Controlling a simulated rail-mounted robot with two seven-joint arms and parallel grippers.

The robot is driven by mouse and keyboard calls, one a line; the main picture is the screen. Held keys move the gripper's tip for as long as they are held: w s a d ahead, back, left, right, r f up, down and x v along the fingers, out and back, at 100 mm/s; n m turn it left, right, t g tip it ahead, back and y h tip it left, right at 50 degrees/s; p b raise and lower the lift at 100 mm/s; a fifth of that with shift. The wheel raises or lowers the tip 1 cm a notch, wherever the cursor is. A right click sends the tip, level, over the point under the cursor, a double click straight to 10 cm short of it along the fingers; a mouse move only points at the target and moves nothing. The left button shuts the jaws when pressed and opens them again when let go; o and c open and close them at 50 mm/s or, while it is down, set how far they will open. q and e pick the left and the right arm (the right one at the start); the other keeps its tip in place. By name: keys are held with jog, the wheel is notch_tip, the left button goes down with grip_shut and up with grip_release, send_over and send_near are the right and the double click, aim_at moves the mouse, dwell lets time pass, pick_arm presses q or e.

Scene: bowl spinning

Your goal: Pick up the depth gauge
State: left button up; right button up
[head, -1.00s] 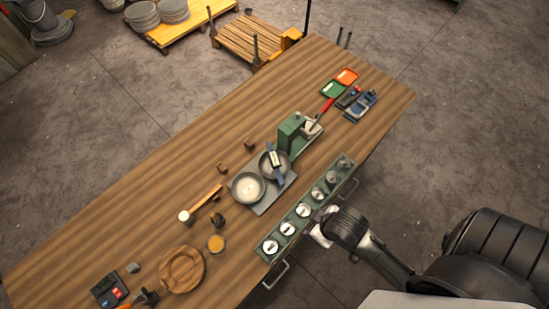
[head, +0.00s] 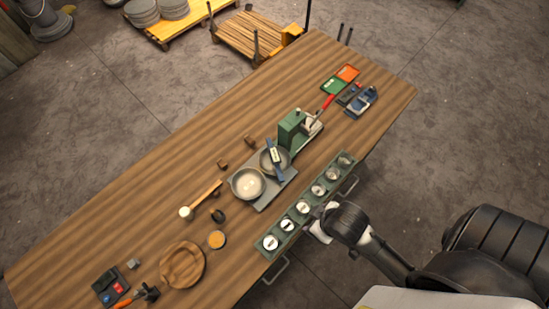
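A slim blue tool with a pale display, which looks like the depth gauge (head: 275,157), lies across the rear of two grey bowls. It rests over the rear bowl (head: 285,160); the front bowl (head: 246,184) has a pale inside. Both bowls stand on a grey plate (head: 268,201). My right gripper (head: 316,231) is at the table's front edge, beside a green rack, apart from the gauge. It is small and partly hidden by its own wrist, so its fingers cannot be made out. My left gripper is not in view.
The green rack (head: 293,241) with several round cups lies between my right gripper and the bowls. A green stand (head: 291,131) is just behind the bowls. A mallet (head: 205,196) and a wooden dish (head: 167,276) lie left.

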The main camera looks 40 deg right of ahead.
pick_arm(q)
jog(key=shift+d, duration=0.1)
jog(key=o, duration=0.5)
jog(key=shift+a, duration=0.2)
